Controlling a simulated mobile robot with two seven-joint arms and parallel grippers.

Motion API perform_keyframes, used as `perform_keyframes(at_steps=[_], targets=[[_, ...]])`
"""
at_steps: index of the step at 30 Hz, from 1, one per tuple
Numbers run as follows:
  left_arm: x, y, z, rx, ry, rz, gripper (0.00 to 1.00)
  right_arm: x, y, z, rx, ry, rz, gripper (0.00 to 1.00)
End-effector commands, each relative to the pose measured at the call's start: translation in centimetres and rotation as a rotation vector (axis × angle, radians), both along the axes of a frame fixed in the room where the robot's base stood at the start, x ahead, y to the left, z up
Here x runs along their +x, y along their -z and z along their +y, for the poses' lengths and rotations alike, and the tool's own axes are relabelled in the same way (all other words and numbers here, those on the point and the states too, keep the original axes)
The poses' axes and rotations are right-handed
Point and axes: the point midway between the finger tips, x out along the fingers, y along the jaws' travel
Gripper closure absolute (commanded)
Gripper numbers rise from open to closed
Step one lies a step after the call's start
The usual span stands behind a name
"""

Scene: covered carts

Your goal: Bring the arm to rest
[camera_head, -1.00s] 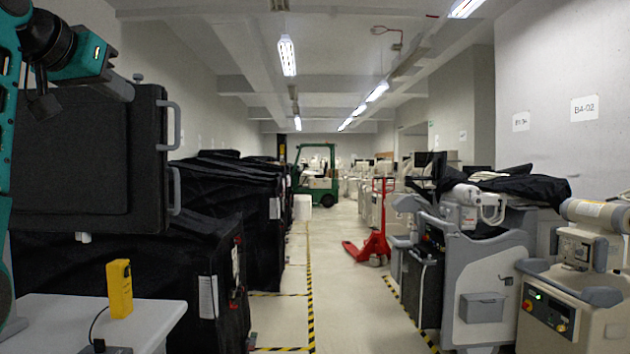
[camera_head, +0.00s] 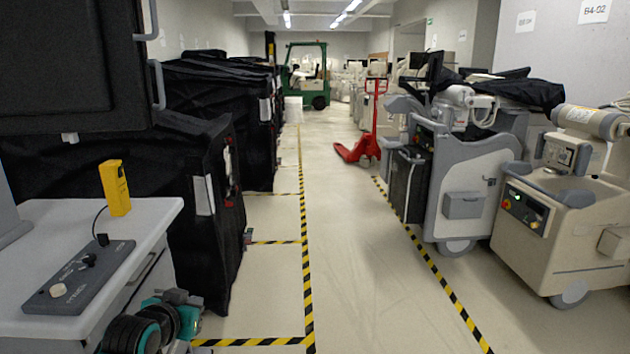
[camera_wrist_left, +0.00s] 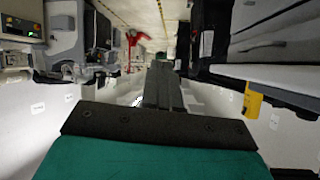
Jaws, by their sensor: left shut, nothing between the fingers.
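My left gripper (camera_head: 182,298) is low in the head view, beside the right side of the white cart, with teal and black parts of my arm around it. In the left wrist view its dark fingers (camera_wrist_left: 162,85) are together with nothing between them, beyond a black plate and a teal housing. That view looks rolled over, with the floor at the top. My right gripper is in neither view.
A white cart (camera_head: 160,215) with a grey control panel (camera_head: 82,278) and a yellow box (camera_head: 115,188) stands at left. Black covered carts (camera_head: 180,165) line the left. A red pallet jack (camera_head: 365,145) and beige machines (camera_head: 560,225) stand right. The aisle floor (camera_head: 345,270) is clear.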

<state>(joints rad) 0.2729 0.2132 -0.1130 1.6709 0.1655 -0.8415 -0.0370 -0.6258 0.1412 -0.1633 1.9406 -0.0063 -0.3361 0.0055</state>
Motion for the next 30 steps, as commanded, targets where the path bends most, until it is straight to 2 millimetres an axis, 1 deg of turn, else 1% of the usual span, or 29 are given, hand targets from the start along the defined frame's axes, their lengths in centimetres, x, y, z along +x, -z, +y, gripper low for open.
perform_keyframes(at_steps=[1, 2, 3, 5, 6, 8, 9, 11, 12, 15, 18, 22, 25, 30], targets=[[-2.2, 2.9, -0.7, -0.002, 0.009, 0.022, 1.00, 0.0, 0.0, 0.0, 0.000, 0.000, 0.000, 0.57], [-3.4, 4.2, -1.0, -0.004, 0.013, 0.027, 1.00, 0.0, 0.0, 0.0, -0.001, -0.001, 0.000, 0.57], [-5.0, 5.8, -1.4, -0.005, 0.018, 0.035, 1.00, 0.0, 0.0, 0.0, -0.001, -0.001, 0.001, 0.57], [-7.5, 8.1, -2.0, -0.009, 0.027, 0.046, 1.00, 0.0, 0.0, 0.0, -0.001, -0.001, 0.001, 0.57], [-9.3, 9.4, -2.5, -0.013, 0.033, 0.054, 1.00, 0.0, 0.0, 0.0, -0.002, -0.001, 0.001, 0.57], [-12.1, 11.3, -3.2, -0.018, 0.042, 0.066, 1.00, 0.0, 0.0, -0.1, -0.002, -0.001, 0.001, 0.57], [-13.9, 12.5, -3.6, -0.024, 0.047, 0.074, 1.00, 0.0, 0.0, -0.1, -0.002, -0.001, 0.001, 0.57], [-16.8, 13.9, -4.2, -0.031, 0.055, 0.084, 1.00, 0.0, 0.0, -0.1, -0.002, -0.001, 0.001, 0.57], [-18.6, 14.6, -4.6, -0.037, 0.060, 0.091, 1.00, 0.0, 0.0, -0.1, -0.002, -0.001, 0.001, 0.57], [-22.6, 16.0, -5.4, -0.049, 0.068, 0.104, 1.00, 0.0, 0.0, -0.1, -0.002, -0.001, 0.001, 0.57], [-25.7, 16.7, -6.0, -0.062, 0.074, 0.114, 1.00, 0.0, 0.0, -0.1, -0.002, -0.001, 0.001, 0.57], [-27.8, 17.0, -6.4, -0.071, 0.077, 0.120, 1.00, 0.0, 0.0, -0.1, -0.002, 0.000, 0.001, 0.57], [-28.3, 17.0, -6.5, -0.073, 0.078, 0.119, 1.00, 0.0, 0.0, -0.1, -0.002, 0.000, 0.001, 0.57], [-28.3, 17.1, -6.5, -0.073, 0.078, 0.120, 1.00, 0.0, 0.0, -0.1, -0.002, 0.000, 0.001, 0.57]])
